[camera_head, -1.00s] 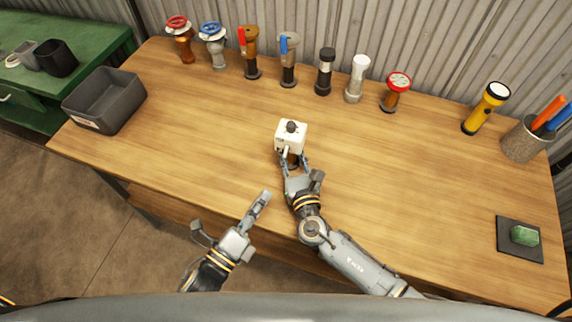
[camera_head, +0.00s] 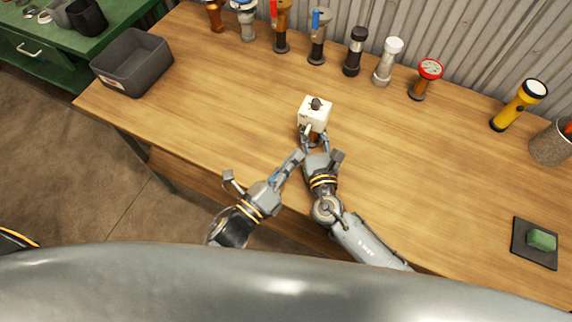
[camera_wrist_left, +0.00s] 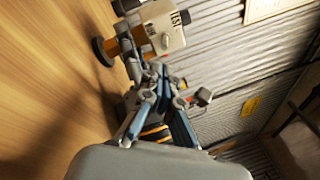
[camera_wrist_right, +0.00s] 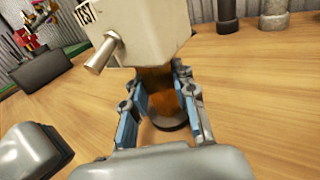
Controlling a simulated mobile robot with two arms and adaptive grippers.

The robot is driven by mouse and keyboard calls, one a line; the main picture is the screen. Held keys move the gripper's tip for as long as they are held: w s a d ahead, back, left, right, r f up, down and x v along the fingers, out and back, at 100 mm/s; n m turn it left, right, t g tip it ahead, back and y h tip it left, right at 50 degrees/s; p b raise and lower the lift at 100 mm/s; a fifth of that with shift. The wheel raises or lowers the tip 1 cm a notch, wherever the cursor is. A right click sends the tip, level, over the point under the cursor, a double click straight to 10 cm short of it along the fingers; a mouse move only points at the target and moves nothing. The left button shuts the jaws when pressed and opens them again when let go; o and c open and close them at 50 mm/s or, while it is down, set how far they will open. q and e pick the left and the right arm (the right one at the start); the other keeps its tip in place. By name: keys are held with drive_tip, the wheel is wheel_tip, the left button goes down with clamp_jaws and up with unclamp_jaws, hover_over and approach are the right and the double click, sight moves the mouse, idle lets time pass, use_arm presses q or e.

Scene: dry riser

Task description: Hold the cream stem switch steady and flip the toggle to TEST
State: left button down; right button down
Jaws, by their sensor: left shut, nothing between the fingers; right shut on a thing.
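The cream stem switch (camera_head: 314,113) stands upright on the bench, a cream box with a dark knob on top and a brown stem (camera_wrist_right: 160,92). Its metal toggle (camera_wrist_right: 103,53) sticks out of the near face, pointing down and left in the right wrist view, with a TEST label (camera_wrist_right: 87,14) above its base. My right gripper (camera_head: 314,140) is shut on the stem below the box. My left gripper (camera_head: 299,155) is shut and empty, just short of the switch on the near left. In the left wrist view its fingertips (camera_wrist_left: 157,70) are below the box (camera_wrist_left: 165,28).
Several valves and torches line the back, including a white-topped one (camera_head: 388,62) and a red-topped one (camera_head: 426,80). A grey bin (camera_head: 132,62) stands at the left, a yellow torch (camera_head: 518,105) and a dark pad (camera_head: 528,256) at the right. The bench around the switch is clear.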

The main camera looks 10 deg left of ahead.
use_arm(q)
drive_tip(key=x, duration=0.5)
drive_tip(key=shift+s+r, duration=0.1)
drive_tip(key=shift+r, duration=0.45)
idle(0.7)
drive_tip(key=shift+a+r, duration=0.1)
drive_tip(key=shift+r, duration=0.35)
drive_tip(key=shift+s, duration=0.1)
drive_tip(key=s+a+r, duration=0.4)
drive_tip(key=s+a, duration=0.1)
drive_tip(key=s, duration=0.2)
drive_tip(key=shift+s+r, duration=0.2)
drive_tip(key=shift+r, duration=0.15)
drive_tip(key=shift+d, duration=0.1)
